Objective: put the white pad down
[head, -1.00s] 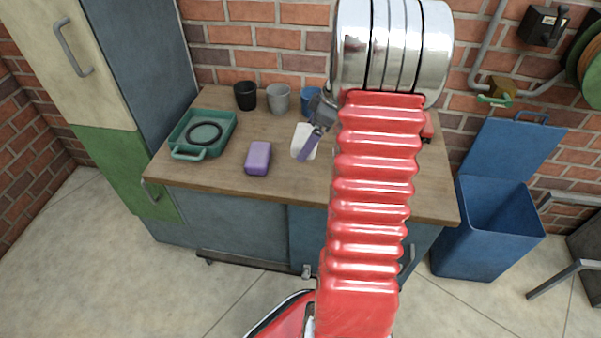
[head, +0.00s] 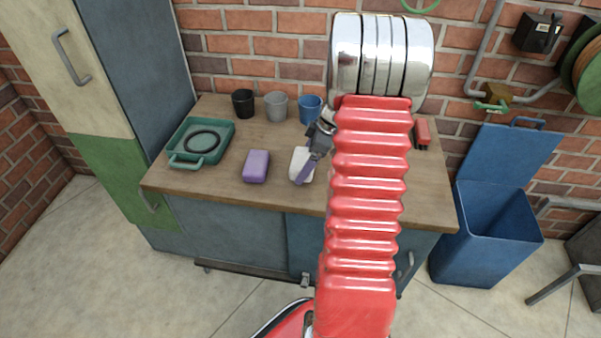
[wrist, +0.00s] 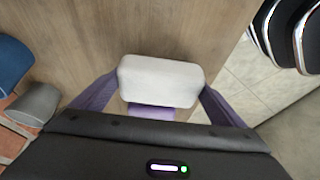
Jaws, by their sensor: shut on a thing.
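The white pad (wrist: 160,80) is a pale rounded block between the two purple fingers of my gripper (wrist: 158,95) in the wrist view. In the head view, my gripper (head: 304,172) is shut on the white pad (head: 297,160), over the front middle part of the wooden worktop (head: 230,188). The pad is partly hidden by a finger. I cannot tell whether its underside touches the wood. A purple pad (head: 257,166) lies on the worktop to the left of my gripper.
A green tray (head: 185,161) with a black ring (head: 203,133) in it stands at the left. Black (head: 243,103), grey (head: 276,106) and blue (head: 310,108) cups stand along the back. A red-handled brush (head: 422,132) lies right of my arm. A blue bin (head: 485,240) stands right of the bench.

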